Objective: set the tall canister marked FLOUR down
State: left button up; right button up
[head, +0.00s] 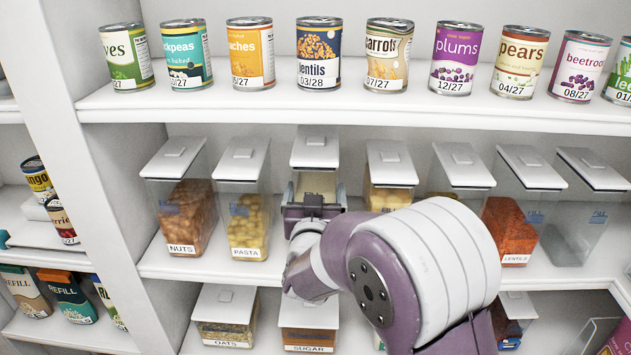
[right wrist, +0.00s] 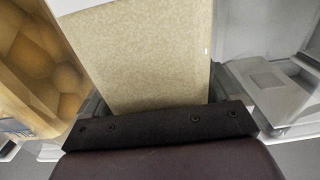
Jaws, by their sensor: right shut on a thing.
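A tall clear canister with a pale lid and pale beige contents (head: 318,184) is in the middle shelf row, just right of the pasta canister. Its label is hidden, so I cannot read FLOUR on it. My right gripper (head: 313,207) is shut on this canister from the front. The right wrist view shows its pale contents (right wrist: 150,55) between the fingers (right wrist: 158,96). Its lid shows a little higher than the neighbouring lids. Its base is hidden behind my arm, so I cannot tell whether it touches the shelf. My left gripper is not in view.
The pasta canister (head: 250,222) stands close on the left, nuts (head: 188,215) beyond it. Another canister (head: 391,185) stands on the right, partly behind my arm. The shelf above (head: 250,103) holds a row of cans. The sugar canister (head: 309,335) is on the shelf below.

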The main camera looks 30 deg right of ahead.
jog(key=shift+f+p, duration=0.6)
jog(key=shift+f, duration=0.3)
jog(key=shift+w+d+f, duration=0.15)
jog(key=shift+w+f, duration=0.15)
jog(key=shift+f, duration=0.05)
jog(key=shift+s+f, duration=0.1)
